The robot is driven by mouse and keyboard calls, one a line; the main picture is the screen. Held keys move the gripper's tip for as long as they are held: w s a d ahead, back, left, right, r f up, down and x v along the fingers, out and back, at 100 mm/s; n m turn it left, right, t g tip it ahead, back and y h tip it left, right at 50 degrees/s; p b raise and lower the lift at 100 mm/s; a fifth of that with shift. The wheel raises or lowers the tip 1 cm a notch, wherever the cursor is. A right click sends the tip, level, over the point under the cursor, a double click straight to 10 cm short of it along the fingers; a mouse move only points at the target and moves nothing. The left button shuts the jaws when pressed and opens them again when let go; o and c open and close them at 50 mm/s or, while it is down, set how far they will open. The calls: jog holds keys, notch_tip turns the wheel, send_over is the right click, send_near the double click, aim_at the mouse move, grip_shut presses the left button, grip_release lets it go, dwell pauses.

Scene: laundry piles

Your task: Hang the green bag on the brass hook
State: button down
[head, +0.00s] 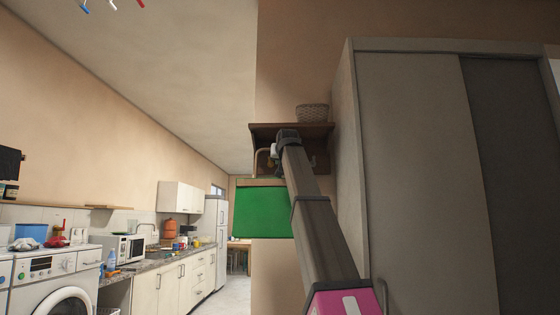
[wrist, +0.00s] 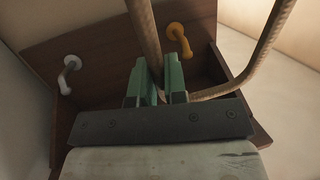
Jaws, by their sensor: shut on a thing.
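The green bag (head: 262,211) hangs below my gripper (head: 283,143) in the head view, in front of the wall end. Its tan rope handle (wrist: 255,62) runs between the green fingers of my gripper (wrist: 161,78) in the wrist view. My gripper is shut on this handle. The brass hook (wrist: 178,36), yellow in colour, is on the brown board just beyond the fingertips. In the wrist view it appears between the handle's two strands; I cannot tell whether they touch. The bag's body is out of the wrist view.
A second, white hook (wrist: 68,76) is on the left of the same brown board (wrist: 100,42). Above, a shelf (head: 262,128) carries a wicker basket (head: 312,112). A tall grey wardrobe (head: 410,170) stands close on the right. A kitchen counter and washing machine (head: 58,285) are left.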

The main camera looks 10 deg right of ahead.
jog(key=d+x, duration=0.2)
jog(key=x, duration=0.8)
jog(key=shift+w, duration=0.15)
dwell(1.4)
dwell(0.5)
jog(key=c, duration=1.1)
grip_release()
jog(key=v, duration=1.1)
jog(key=shift+f, duration=0.15)
jog(key=shift+w, duration=0.1)
